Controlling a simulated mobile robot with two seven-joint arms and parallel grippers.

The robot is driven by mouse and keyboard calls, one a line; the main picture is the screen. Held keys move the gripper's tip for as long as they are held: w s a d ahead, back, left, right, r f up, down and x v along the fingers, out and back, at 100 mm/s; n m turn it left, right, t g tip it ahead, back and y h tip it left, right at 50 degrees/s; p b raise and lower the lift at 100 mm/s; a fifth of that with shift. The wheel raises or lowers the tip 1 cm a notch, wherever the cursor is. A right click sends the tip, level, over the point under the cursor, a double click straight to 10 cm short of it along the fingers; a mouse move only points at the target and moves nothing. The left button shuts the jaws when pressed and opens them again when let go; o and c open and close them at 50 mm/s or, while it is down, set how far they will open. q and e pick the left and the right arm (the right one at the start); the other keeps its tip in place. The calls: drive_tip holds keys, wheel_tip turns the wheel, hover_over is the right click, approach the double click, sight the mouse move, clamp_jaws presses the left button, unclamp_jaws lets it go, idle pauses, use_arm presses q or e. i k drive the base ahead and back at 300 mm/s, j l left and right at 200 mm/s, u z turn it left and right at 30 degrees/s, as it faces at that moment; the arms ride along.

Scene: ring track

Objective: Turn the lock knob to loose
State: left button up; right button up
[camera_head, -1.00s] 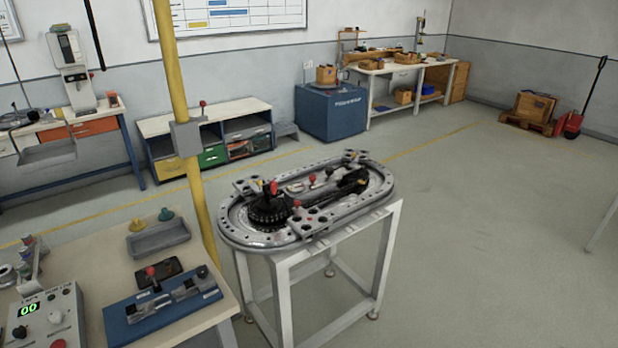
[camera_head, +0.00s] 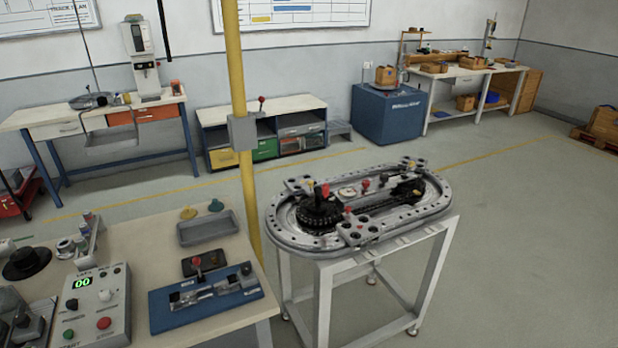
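The oval ring track (camera_head: 437,213) stands on a white metal frame right of the yellow post. It carries a dark toothed turntable (camera_head: 318,213) with a red-topped handle (camera_head: 324,190), and small red knobs, one at the middle (camera_head: 365,184). A blue fixture (camera_head: 165,314) with a grey clamp and a red-knobbed lever (camera_head: 197,263) lies on the bench at the lower left. I cannot tell which knob is the lock knob, and no loose marking is readable. Neither of my grippers is in view.
A control box (camera_head: 95,312) with a green "00" display and a grey tray (camera_head: 207,230) are on the near bench. The yellow post (camera_head: 236,90) rises between bench and track. Open floor (camera_head: 530,240) lies to the right.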

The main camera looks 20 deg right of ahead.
sight(366, 183)
drive_tip(key=i+l+u, duration=0.1)
drive_tip(key=l+u, duration=0.25)
drive_tip(key=l, duration=0.15)
drive_tip(key=l+u, duration=0.35)
drive_tip(key=k+l+u, duration=0.1)
drive_tip(key=l+u, duration=0.2)
drive_tip(key=l, duration=0.9)
